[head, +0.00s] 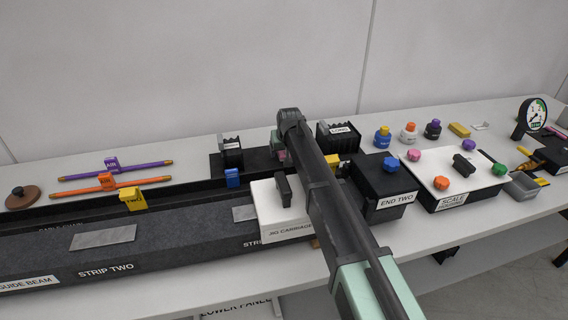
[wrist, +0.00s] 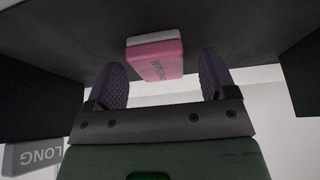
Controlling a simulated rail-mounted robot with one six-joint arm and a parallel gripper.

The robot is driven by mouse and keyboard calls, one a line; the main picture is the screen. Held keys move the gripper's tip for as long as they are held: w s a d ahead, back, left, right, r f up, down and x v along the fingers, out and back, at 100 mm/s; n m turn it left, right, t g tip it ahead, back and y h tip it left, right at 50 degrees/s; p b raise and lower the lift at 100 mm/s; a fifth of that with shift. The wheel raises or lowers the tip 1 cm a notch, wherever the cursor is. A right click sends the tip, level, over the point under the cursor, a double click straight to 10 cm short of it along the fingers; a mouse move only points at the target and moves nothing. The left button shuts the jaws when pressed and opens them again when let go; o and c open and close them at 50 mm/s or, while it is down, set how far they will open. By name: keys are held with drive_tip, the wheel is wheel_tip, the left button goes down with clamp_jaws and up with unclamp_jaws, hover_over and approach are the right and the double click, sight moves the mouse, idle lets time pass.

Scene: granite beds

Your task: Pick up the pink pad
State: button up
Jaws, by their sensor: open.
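The pink pad (wrist: 154,62) shows in the wrist view as a pink block with dark lettering and a white strip along its far edge. It lies against a dark surface. My gripper (wrist: 163,72) is open, with one purple textured finger on each side of the pad. The fingers appear apart from it, and I cannot tell the exact depth between them. In the head view a small bit of the pink pad (head: 282,155) shows beside my arm. My gripper is mostly hidden behind the arm there.
The white JIG CARRIAGE (head: 285,212) sits in front. END TWO (head: 385,187) is at the right. Dark walls flank the gripper in the wrist view.

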drive_tip(key=shift+f, duration=0.1)
drive_tip(key=c, duration=1)
drive_tip(key=shift+p, duration=0.3)
wheel_tip(320, 180, up, 20)
drive_tip(key=p, duration=2)
